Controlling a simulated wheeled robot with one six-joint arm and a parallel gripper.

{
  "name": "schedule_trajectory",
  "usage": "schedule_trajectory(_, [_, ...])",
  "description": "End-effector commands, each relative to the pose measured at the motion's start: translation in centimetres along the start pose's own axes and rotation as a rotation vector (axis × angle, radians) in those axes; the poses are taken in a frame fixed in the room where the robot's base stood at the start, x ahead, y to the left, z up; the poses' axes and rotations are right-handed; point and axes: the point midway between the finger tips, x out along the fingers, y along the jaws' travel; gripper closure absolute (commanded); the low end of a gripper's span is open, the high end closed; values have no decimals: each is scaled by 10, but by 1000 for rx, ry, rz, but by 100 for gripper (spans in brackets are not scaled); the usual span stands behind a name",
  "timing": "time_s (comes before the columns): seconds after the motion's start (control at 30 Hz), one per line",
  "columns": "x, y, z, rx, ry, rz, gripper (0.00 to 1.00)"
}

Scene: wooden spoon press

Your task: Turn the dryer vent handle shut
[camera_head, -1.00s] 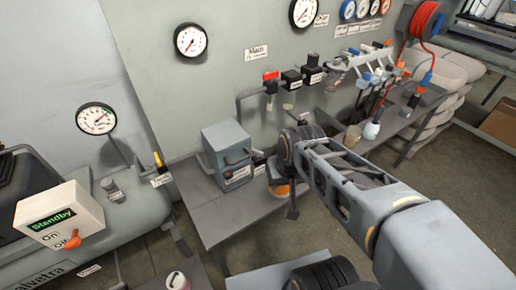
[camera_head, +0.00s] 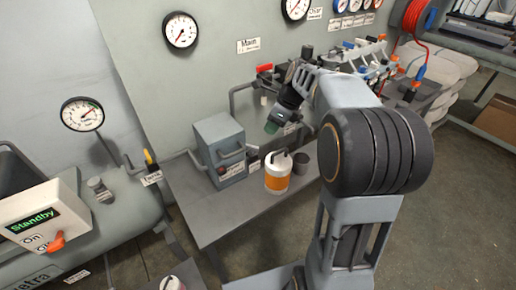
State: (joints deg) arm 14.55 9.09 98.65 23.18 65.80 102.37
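The dryer appears to be the grey box (camera_head: 219,152) on the grey bench, left of the picture's middle. Bar-like handles (camera_head: 232,154) and a small red part (camera_head: 222,170) show on its front, with small white labels beside them. The labels are too small to read, so I cannot tell which part is the vent handle or how it is turned. My gripper (camera_head: 272,127) is above the bench, right of the box and apart from it, pointing down and left. Its fingers are small and dark, and I cannot see whether they are open.
A white and orange canister (camera_head: 278,172) and a dark cup (camera_head: 301,163) stand on the bench (camera_head: 220,222) right of the box. Pipes and a red valve (camera_head: 264,68) are on the wall behind. A Standby panel (camera_head: 40,218) stands at left.

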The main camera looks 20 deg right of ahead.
Motion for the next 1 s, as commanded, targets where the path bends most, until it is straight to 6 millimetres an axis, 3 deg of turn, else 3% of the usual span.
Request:
schedule_trajectory(0.3, [64, 2, 0, -3, 2, 5, 61])
schedule_trajectory(0.5, [95, 2, 0, -4, 2, 3, 61])
schedule_trajectory(0.7, [114, 1, 0, -3, 1, 2, 61])
schedule_trajectory(1.0, [121, 1, 0, -4, 1, 0, 61])
